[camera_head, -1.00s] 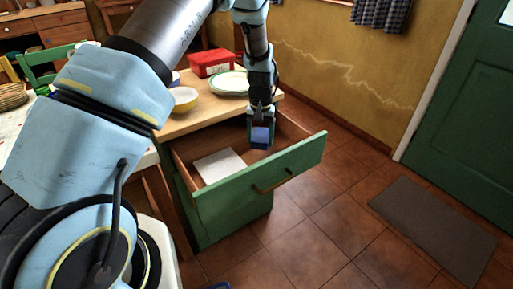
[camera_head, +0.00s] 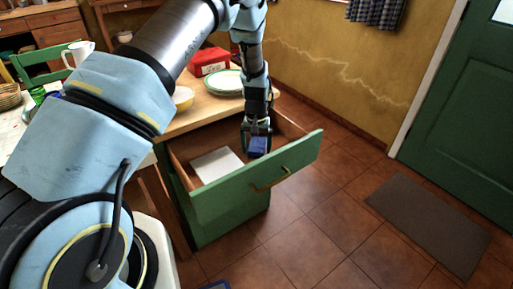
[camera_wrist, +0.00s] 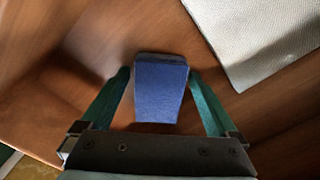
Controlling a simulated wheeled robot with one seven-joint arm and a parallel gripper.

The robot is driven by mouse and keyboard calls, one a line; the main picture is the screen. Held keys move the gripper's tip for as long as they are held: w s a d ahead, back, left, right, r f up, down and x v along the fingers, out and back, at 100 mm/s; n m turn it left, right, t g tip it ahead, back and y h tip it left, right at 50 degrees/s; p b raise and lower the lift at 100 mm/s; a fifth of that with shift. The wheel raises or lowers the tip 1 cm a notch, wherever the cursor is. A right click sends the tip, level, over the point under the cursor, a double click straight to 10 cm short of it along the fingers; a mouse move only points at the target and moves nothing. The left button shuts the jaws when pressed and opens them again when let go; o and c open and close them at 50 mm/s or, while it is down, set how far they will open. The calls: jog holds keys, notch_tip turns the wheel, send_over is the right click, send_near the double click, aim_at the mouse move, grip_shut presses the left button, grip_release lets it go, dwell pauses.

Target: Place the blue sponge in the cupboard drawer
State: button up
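The blue sponge (camera_head: 258,147) is inside the open cupboard drawer (camera_head: 262,184), near its back right part. In the wrist view the sponge (camera_wrist: 160,90) shows between the two teal fingers, with narrow gaps beside it. My gripper (camera_head: 257,143) points down into the drawer around the sponge. It also shows in the wrist view (camera_wrist: 160,74) and looks open. Whether the sponge's underside rests on the drawer floor is hard to see.
A white flat item (camera_head: 217,165) lies in the drawer, left of the sponge. The drawer's green front stands nearest the open floor.

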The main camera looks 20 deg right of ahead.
aim_at(256, 147)
jog(key=shift+o, duration=0.2)
notch_tip(256, 147, up, 12)
jog(key=b, duration=0.2)
jog(key=a+r+n, duration=0.1)
jog(key=a+r, duration=0.3)
jog(key=a, duration=0.5)
jog(key=a+r+n, duration=0.2)
jog(key=a+r, duration=0.2)
jog(key=a, duration=0.5)
jog(key=s+a+r+n, duration=0.1)
jog(key=s+a, duration=0.4)
jog(key=a, duration=0.3)
jog(key=s+a+r+n+t, duration=0.1)
jog(key=s+a+r, duration=0.1)
jog(key=s+a, duration=0.3)
jog(key=a, duration=0.4)
jog(key=shift+s+a+n+t, duration=0.2)
jog(key=shift+a+n+t, duration=0.1)
jog(key=shift+r, duration=0.1)
notch_tip(256, 147, up, 2)
jog(key=shift+r+p, duration=0.15)
jog(key=shift+p, duration=0.9)
